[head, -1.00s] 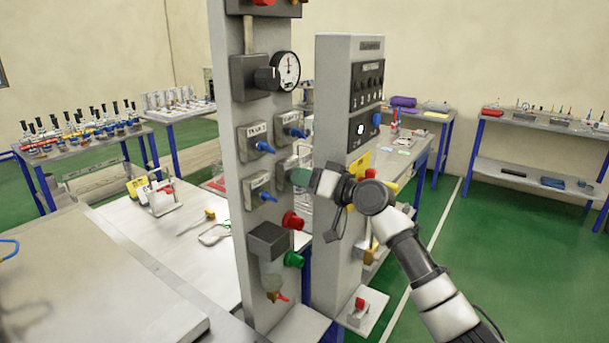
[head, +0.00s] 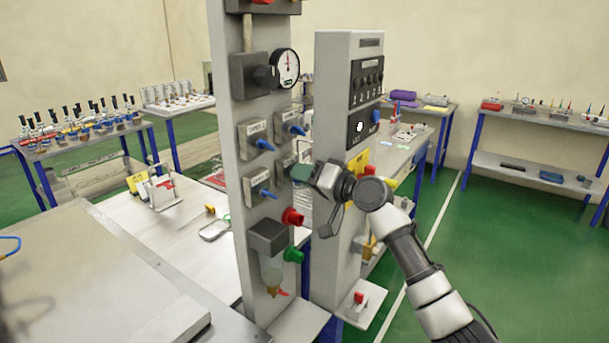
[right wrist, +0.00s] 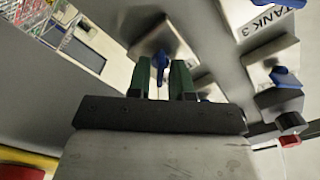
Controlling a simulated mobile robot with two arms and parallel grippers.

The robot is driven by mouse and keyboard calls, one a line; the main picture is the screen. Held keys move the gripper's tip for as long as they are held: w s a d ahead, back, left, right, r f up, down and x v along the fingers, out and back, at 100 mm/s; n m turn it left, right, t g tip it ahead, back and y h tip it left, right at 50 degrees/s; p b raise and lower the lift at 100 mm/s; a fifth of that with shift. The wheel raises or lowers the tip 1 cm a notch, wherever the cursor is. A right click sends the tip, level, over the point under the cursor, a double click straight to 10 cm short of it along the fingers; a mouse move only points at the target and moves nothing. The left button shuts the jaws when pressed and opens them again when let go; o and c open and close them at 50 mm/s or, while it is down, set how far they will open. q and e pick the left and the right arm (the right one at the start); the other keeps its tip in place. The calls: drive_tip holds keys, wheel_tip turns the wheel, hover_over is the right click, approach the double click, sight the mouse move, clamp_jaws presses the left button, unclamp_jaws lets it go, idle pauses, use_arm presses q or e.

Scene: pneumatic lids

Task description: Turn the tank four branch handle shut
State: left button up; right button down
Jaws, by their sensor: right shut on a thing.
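The tank four branch valve (head: 286,158) is the lower right of the small plates on the grey column, mostly hidden in the head view by my right gripper. In the right wrist view its blue handle (right wrist: 160,62) stands between the two green fingers. My right gripper (head: 295,172) is shut on this handle; its fingers also show in the right wrist view (right wrist: 162,80). The tank three handle (head: 267,193) is on the plate to the left, and its label shows in the right wrist view. My left gripper is out of view.
Two more blue handles (head: 264,144) (head: 297,130) sit above, under a gauge (head: 286,68). A red knob (head: 292,216) and a green knob (head: 293,255) stick out below. A second grey column (head: 332,130) stands close to the right of my gripper.

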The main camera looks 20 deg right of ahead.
drive_tip(key=c, duration=1.3)
unclamp_jaws()
drive_tip(key=shift+d+r, duration=0.1)
drive_tip(key=shift+r, duration=0.1)
drive_tip(key=shift+w+f, duration=0.1)
drive_tip(key=b+v, duration=0.4)
drive_tip(key=v, duration=0.6)
drive_tip(key=shift+s+d, duration=0.25)
drive_tip(key=shift+s, duration=0.1)
